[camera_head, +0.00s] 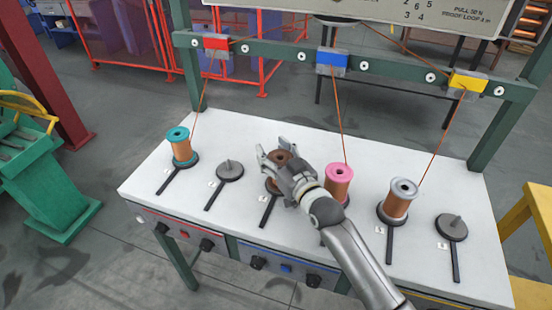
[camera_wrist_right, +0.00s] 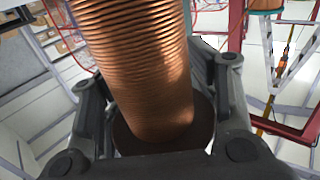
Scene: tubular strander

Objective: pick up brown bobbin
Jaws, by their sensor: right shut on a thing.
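The brown bobbin (camera_head: 281,157) is near the middle of the white table, mostly hidden by my right gripper (camera_head: 272,162). My right gripper is shut on it, coming from the front right. In the right wrist view the copper winding of the bobbin (camera_wrist_right: 135,65) fills the space between the fingers of my right gripper (camera_wrist_right: 155,95), with its dark brown flange close to the palm. In the head view, a black holder with a handle (camera_head: 266,210) shows below the bobbin; I cannot tell whether they touch. My left gripper is not in view.
A teal bobbin (camera_head: 180,146) and an empty holder (camera_head: 230,171) stand to the left. A pink bobbin (camera_head: 338,180), a grey bobbin (camera_head: 399,199) and another empty holder (camera_head: 452,227) stand to the right. Copper wires run up to the green frame (camera_head: 390,71) behind.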

